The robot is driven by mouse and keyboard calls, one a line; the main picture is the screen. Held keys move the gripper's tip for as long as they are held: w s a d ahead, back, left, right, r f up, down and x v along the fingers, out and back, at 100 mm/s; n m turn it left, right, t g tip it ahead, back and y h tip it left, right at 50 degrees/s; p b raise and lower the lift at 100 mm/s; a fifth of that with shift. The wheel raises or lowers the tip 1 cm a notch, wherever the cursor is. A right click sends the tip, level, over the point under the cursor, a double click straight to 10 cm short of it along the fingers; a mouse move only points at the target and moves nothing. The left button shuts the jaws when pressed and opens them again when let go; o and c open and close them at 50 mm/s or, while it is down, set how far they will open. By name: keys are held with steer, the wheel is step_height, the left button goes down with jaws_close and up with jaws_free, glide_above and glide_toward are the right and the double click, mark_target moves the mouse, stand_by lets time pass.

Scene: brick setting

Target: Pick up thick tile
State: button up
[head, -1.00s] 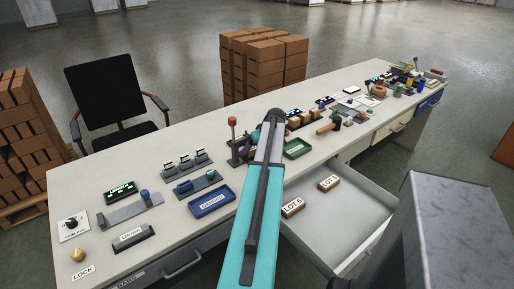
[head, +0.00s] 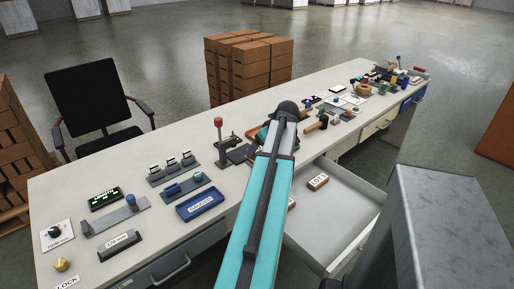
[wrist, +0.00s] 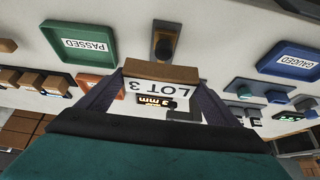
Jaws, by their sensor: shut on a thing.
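My gripper (wrist: 160,82) is shut on a brown tile (wrist: 160,70) that spans the space between its two fingers in the wrist view. A white face lettered LOT 3 (wrist: 154,87) shows just below its brown edge. A small dark display reading 3 mm (wrist: 155,103) shows below that lettering. In the head view my gripper (head: 270,132) is over the worktable beside the gauge stand with the red knob (head: 218,122), and my arm hides the tile. I cannot tell how high the tile is above the table.
The blue GAUGED tray (head: 200,204) lies left of my arm. A green PASSED tray (wrist: 78,43) shows in the wrist view. The open drawer (head: 345,215) holds a labelled block (head: 318,182) and another (head: 291,203) partly behind my arm. A black chair (head: 88,98) stands behind the table.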

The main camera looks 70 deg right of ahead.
steer(key=shift+s+a+r, duration=0.4)
steer(key=shift+s+r, duration=0.05)
steer(key=shift+s, duration=0.2)
steer(key=shift+w, duration=0.1)
